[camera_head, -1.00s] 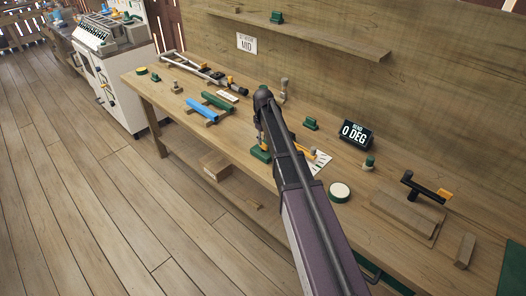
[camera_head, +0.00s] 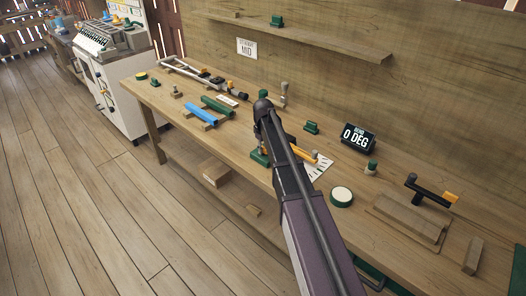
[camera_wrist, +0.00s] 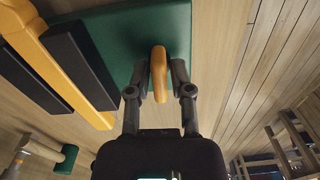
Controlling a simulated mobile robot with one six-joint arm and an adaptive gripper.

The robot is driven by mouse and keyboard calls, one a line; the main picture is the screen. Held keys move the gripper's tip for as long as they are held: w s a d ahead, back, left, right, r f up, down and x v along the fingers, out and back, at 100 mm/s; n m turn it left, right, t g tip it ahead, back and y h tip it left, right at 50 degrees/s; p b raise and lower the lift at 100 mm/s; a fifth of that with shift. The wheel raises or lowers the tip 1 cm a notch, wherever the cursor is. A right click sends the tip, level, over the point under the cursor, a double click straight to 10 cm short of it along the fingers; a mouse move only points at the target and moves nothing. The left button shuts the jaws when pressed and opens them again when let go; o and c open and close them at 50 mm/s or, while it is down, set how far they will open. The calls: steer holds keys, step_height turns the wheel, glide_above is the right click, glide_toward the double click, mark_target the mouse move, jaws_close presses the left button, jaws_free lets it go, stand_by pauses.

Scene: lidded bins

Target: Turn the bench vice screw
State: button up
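The bench vice shows in the wrist view as a green base (camera_wrist: 120,35) with dark jaws (camera_wrist: 92,65) and a yellow bar (camera_wrist: 62,70) at the left. Its upright yellow screw handle (camera_wrist: 159,75) stands between the fingertips of my gripper (camera_wrist: 160,72). In the head view my arm covers most of the vice; part of the green base (camera_head: 259,158) and a yellow bar (camera_head: 304,154) show. My fingertips are hidden there.
A marked white sheet (camera_head: 320,167) lies beside the vice. A display (camera_head: 358,138) reads 0 DEG. A round green-rimmed disc (camera_head: 342,196), a crank on a wooden block (camera_head: 410,215) and a blue cylinder (camera_head: 201,114) share the bench. A shelf (camera_head: 310,38) runs above.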

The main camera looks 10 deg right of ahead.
jaws_close()
steer(key=shift+n, duration=2)
steer(key=n, duration=0.3)
steer(key=shift+n, duration=0.8)
